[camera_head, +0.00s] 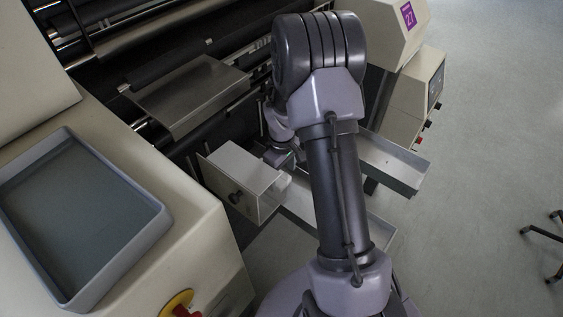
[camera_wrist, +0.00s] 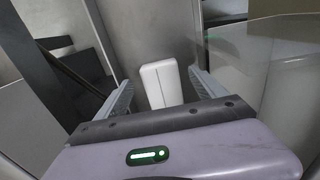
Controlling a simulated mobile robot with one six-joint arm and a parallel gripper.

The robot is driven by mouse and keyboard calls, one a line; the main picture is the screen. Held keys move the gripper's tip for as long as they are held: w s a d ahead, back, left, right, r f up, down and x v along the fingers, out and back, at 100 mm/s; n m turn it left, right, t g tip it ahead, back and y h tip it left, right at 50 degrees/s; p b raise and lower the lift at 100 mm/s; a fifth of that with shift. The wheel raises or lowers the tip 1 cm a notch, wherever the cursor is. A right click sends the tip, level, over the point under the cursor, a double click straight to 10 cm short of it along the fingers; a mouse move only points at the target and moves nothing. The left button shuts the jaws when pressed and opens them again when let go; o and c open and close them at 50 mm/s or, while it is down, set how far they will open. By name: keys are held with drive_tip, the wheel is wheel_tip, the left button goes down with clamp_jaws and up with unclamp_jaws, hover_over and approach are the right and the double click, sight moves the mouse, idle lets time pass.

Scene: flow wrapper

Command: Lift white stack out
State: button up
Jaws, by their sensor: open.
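The fingers are open, with a visible gap on each side of the stack. I cannot tell how far the fingertips reach along it. In the head view my gripper (camera_head: 281,158) is small and partly hidden by my arm, at the metal box (camera_head: 238,172) on the machine's front. The stack cannot be made out there.
A clear panel (camera_wrist: 268,70) stands close on the right in the wrist view, and a dark bar (camera_wrist: 70,72) lies to the left. In the head view a metal tray (camera_head: 395,163) sticks out right of my arm. A grey-rimmed tray (camera_head: 157,222) sits on the left cabinet.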

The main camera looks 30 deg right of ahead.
wheel_tip(320, 180, down, 2)
drive_tip(key=shift+f, duration=0.25)
drive_tip(key=c, duration=1.4)
wheel_tip(320, 180, up, 12)
drive_tip(key=p, duration=0.8)
